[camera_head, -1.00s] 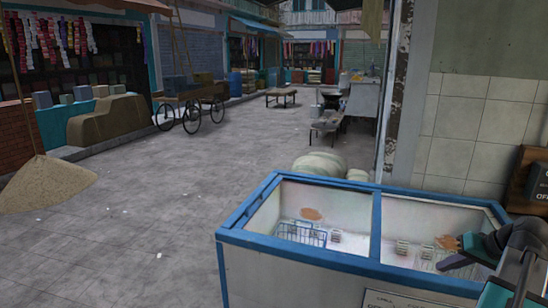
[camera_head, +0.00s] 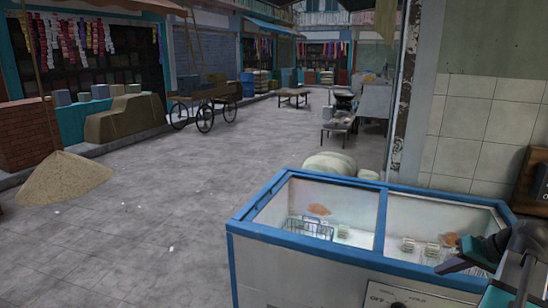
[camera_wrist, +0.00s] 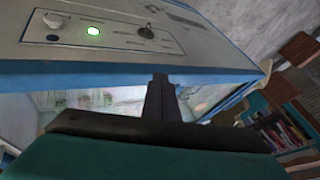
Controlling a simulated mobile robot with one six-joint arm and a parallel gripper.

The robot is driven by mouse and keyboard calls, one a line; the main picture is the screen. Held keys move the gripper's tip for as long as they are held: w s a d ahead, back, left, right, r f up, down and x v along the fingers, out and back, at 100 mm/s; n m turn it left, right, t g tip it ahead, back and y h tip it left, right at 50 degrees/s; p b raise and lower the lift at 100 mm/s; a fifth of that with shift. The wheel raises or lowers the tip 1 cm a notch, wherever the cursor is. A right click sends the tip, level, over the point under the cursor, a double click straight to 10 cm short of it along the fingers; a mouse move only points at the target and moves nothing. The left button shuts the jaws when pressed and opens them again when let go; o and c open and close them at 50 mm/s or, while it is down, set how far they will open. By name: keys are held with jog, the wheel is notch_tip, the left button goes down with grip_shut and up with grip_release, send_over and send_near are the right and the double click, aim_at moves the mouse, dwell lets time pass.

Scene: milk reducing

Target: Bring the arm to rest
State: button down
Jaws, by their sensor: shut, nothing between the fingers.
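My gripper (camera_head: 446,267) is at the right edge of the head view, in front of the right half of a white chest freezer with a blue rim (camera_head: 300,240). In the wrist view my gripper (camera_wrist: 160,82) shows as a dark finger pair, shut and empty. Whether the gripper touches the freezer cannot be told. My arm's lower links are cut off by the head view's edge.
Wire baskets (camera_head: 310,229) and small packs (camera_head: 410,246) lie inside the freezer. Pale sacks (camera_head: 330,164) stand behind it. A tiled wall (camera_head: 490,120) is at the right. The paved street (camera_head: 190,200) is open at left, with a sand pile (camera_head: 65,178) and a cart (camera_head: 205,97).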

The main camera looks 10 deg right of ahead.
jog(key=w+a+f+n+g+y, duration=0.1)
jog(key=w+a+f+y, duration=0.1)
jog(key=w+a+f, duration=0.5)
jog(key=w+a+f+n+g+y, duration=0.1)
jog(key=a+f+n+g, duration=0.15)
jog(key=a+f, duration=0.95)
jog(key=a+f+n+g+y, duration=0.1)
jog(key=a+f+g, duration=0.2)
jog(key=a+f, duration=0.85)
jog(key=s+a+f+n+g+h, duration=0.1)
jog(key=s+a+f+g, duration=0.2)
jog(key=s+a+f, duration=0.5)
jog(key=s+a+f+n+g+h, duration=0.1)
jog(key=s+a+f+g, duration=0.1)
jog(key=s+a+f, duration=0.55)
jog(key=s+f+g+h, duration=0.1)
jog(key=s+f+h, duration=0.3)
jog(key=s+f, duration=0.3)
jog(key=s+m, duration=0.1)
jog(key=s, duration=0.1)
jog(key=shift+s+f, duration=0.35)
